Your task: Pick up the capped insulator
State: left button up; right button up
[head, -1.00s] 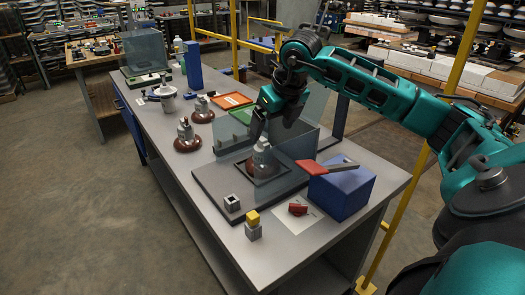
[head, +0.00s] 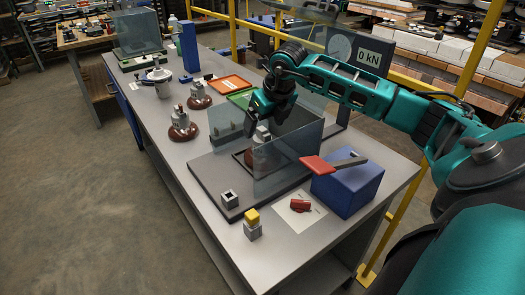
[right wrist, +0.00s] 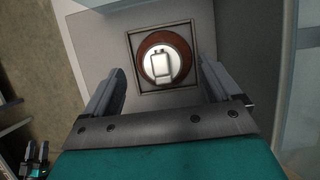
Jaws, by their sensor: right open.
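A brown insulator with a grey metal cap (head: 262,134) stands in the square frame of a grey test plate, partly behind a clear panel in the head view. In the right wrist view the capped insulator (right wrist: 160,66) is seen from above, its bright cap centred in the brown disc. My right gripper (head: 259,122) is open just above it. In the wrist view its two fingers (right wrist: 158,80) lie apart, left and right of the insulator, with no visible contact.
Clear panels (head: 295,145) surround part of the plate (head: 222,180). A blue box (head: 348,188) with a red-handled lever stands at its right. Two more capped brown insulators (head: 183,127) (head: 199,98) stand at left. A display (head: 374,54) reads 0 kN.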

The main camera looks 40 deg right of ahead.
aim_at(263, 129)
jog(key=x, duration=0.5)
jog(key=shift+f, duration=0.25)
grip_shut()
jog(key=shift+w+d+r, duration=0.1)
jog(key=shift+r, duration=0.1)
dwell(0.6)
